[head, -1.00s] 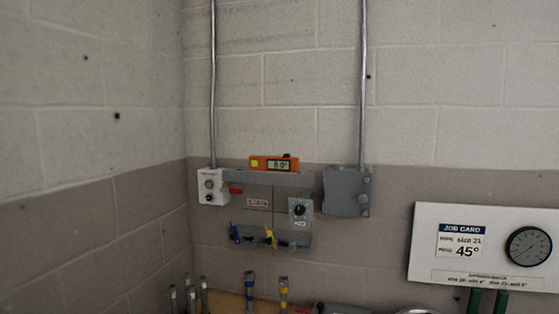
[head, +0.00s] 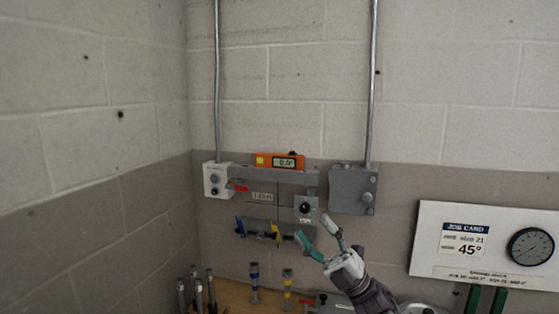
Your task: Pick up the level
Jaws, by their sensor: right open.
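The level (head: 280,161) is an orange block with a yellow patch and a digital display that seems to read 0.0°. It rests on top of a grey shelf-like bar (head: 262,174) on the back wall. My right gripper (head: 318,235) comes up from the bottom right. Its two fingers are apart and empty, below and to the right of the level and in front of the lower right of the wall panel. My left gripper is not in view.
A grey box (head: 353,189) and a white switch box (head: 216,180) flank the bar, each with a conduit above. A dial (head: 304,208) and coloured clips (head: 258,233) sit below. A job card board (head: 484,246) stands right. Tools stand on the bench below.

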